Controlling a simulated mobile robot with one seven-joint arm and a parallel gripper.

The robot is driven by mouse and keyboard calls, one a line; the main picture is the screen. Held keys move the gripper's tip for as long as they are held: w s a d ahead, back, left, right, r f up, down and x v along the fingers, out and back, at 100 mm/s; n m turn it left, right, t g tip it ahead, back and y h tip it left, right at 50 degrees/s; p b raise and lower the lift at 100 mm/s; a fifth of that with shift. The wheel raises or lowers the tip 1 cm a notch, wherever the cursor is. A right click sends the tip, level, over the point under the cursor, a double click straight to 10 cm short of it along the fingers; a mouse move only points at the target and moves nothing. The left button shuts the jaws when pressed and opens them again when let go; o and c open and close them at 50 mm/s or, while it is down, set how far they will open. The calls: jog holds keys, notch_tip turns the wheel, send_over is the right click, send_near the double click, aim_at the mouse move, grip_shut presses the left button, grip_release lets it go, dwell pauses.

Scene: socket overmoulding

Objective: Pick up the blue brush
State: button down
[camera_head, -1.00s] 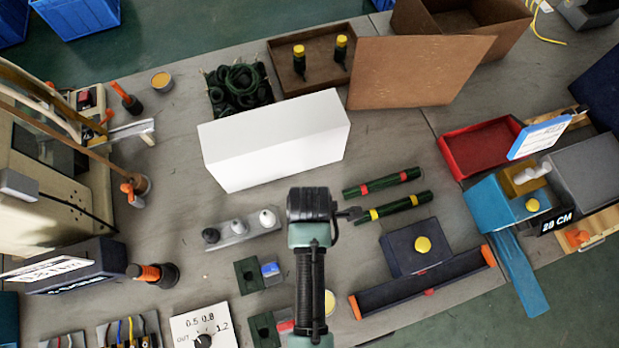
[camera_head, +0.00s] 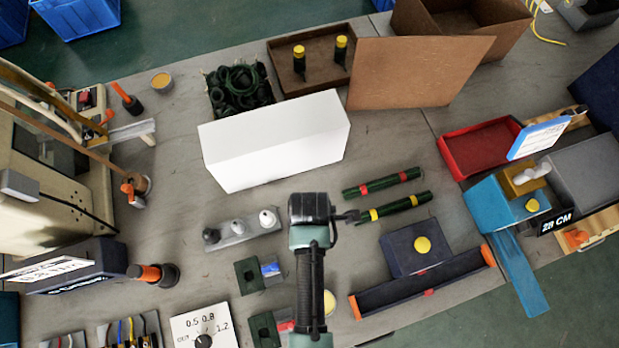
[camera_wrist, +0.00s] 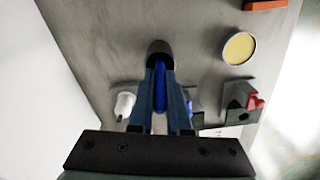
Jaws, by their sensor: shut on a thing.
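The blue brush (camera_wrist: 161,88) is between the two fingers of my gripper (camera_wrist: 160,74) in the wrist view. The gripper is shut on its slim blue shaft. A dark round piece (camera_wrist: 160,49) is at the fingertips, at the far end of the blue shaft; I cannot tell whether it is part of the brush or a holder.
A long white box (camera_head: 275,145) stands just behind my wrist. Green and red rods (camera_head: 382,183) and a dark blue block (camera_head: 409,249) lie to the right. A green block (camera_head: 248,276) is nearby.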

notch_tip(320, 180, up, 10)
dwell(0.6)
dwell(0.8)
